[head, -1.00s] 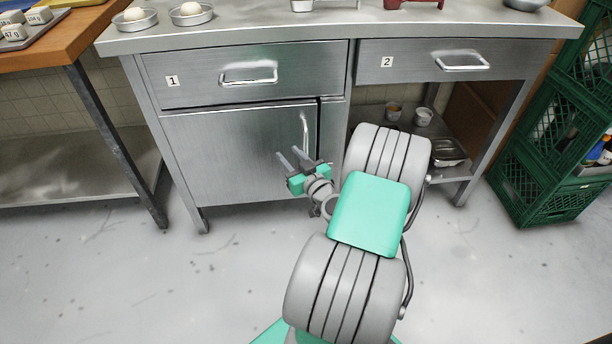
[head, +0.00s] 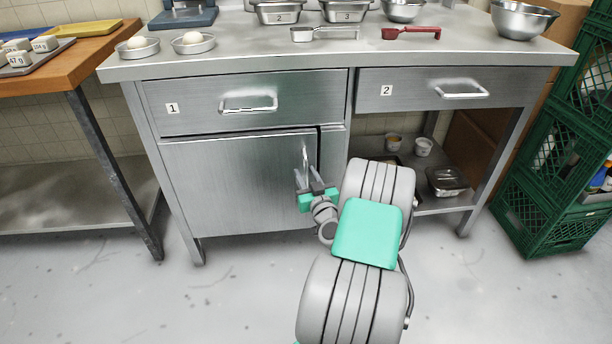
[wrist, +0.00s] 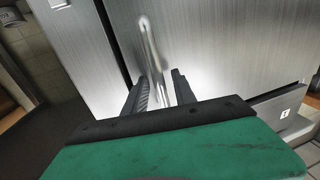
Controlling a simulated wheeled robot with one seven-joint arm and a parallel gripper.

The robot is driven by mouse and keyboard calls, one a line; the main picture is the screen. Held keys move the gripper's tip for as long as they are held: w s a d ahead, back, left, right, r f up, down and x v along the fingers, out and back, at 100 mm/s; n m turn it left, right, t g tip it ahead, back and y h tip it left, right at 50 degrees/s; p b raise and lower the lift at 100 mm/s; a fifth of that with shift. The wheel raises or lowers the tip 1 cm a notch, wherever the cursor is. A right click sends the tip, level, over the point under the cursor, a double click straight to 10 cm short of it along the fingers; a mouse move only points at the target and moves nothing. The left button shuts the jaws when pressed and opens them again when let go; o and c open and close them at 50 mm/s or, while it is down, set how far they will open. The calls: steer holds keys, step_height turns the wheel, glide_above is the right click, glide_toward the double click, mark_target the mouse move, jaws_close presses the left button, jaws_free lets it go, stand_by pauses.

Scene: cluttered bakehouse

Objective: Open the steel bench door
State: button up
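The steel bench door (head: 230,190) is a brushed metal panel under drawer 1, hinged side not clear. A narrow dark gap runs along its right edge; I cannot tell whether it stands slightly ajar. Its upright bar handle (head: 305,152) is near that edge. My gripper (head: 307,178) is at the lower part of the handle. In the wrist view, the handle (wrist: 149,45) runs down between the two dark fingers of my gripper (wrist: 163,85), which are apart, with room beside the bar. The door face (wrist: 220,45) is close in front of the fingertips.
Drawer 1 (head: 200,107) and drawer 2 (head: 410,90) are shut above. An open shelf (head: 430,208) with small tubs is to the right. A wooden table (head: 75,52) stands at left, green crates (head: 545,215) at right. The floor before the door is clear.

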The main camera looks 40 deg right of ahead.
jaws_close()
stand_by(1.2)
